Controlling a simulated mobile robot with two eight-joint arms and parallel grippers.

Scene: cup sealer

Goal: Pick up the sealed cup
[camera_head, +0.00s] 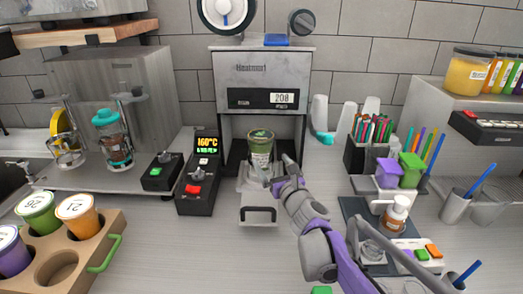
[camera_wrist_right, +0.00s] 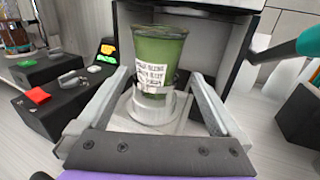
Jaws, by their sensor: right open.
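The sealed cup (camera_head: 260,145) is green with a pale printed label and stands upright in the sealer (camera_head: 262,82). In the right wrist view the cup (camera_wrist_right: 155,62) rests in a round white holder (camera_wrist_right: 150,108) on the pulled-out tray. My right gripper (camera_head: 276,172) is open at the front of the cup. In the right wrist view its fingers (camera_wrist_right: 163,85) lie to the left and right of the lower cup, with gaps visible; how far the cup sits between them is hard to tell. My left gripper is not in view.
A black control box (camera_head: 198,185) showing 160°C stands left of the tray. A cardboard carrier (camera_head: 100,225) with several lidded cups is at the front left. Pen holders, small bottles and a dark mat (camera_head: 352,212) crowd the right side.

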